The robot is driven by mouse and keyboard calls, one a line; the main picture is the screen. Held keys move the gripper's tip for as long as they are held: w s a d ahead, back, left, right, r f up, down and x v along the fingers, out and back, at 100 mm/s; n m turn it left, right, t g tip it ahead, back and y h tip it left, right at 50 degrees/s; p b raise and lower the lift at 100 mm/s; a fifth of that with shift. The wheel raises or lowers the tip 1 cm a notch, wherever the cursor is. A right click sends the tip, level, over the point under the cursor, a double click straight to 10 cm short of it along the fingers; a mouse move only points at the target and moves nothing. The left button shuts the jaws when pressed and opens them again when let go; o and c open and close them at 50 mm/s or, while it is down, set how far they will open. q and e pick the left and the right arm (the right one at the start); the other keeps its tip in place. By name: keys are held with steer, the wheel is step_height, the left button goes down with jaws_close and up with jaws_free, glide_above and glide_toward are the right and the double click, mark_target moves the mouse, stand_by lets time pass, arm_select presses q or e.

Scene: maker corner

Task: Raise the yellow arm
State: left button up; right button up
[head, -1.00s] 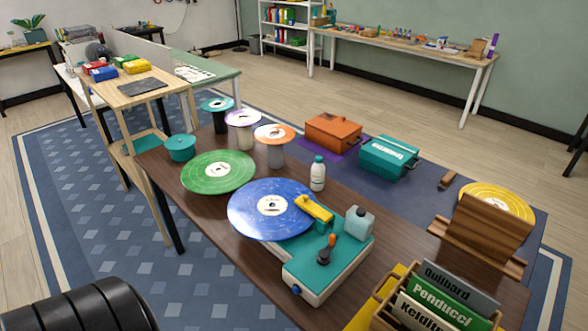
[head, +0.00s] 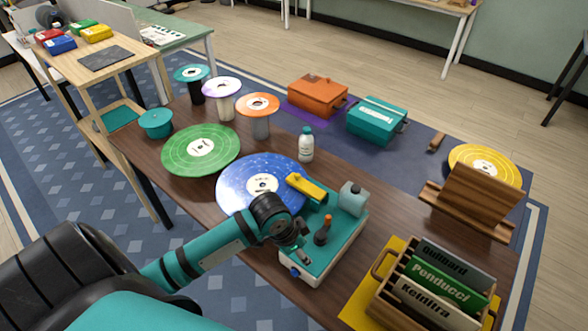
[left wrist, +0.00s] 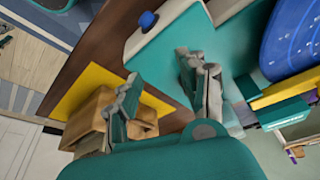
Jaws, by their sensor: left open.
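The yellow arm (head: 306,187) lies across the right edge of the blue disc (head: 262,178) on the teal-and-white turntable (head: 325,262). It shows as a yellow strip at the right of the left wrist view (left wrist: 284,94). My left gripper (head: 303,252) is open and empty, over the front left of the turntable, nearer to me than the yellow arm. Its two spread fingers show in the left wrist view (left wrist: 165,88), apart from the yellow arm. My left arm hides the near edge of the blue disc. My right gripper is not in view.
On the turntable stand an orange-tipped lever (head: 322,230) and a grey-teal block (head: 352,198). A record crate (head: 378,299) is at the front right. A white bottle (head: 306,146) and a green disc (head: 201,150) are behind and to the left.

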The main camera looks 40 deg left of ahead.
arm_select(q)
steer(key=w+a+r, duration=0.7)
steer(key=w+a, duration=0.1)
glide_toward(296, 175)
steer(key=shift+n+t, duration=0.3)
steer(key=shift+t, duration=0.1)
steer(key=p+x, duration=0.2)
steer(key=x, duration=0.2)
steer(key=p+x, duration=0.1)
steer(key=x, duration=0.3)
steer(key=shift+s+f+p, duration=0.1)
steer(key=shift+f+p, duration=0.3)
steer(key=shift+f, duration=0.05)
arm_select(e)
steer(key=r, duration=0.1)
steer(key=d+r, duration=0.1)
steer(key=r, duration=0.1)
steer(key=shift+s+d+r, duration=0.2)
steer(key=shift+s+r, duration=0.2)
arm_select(q)
jaws_close()
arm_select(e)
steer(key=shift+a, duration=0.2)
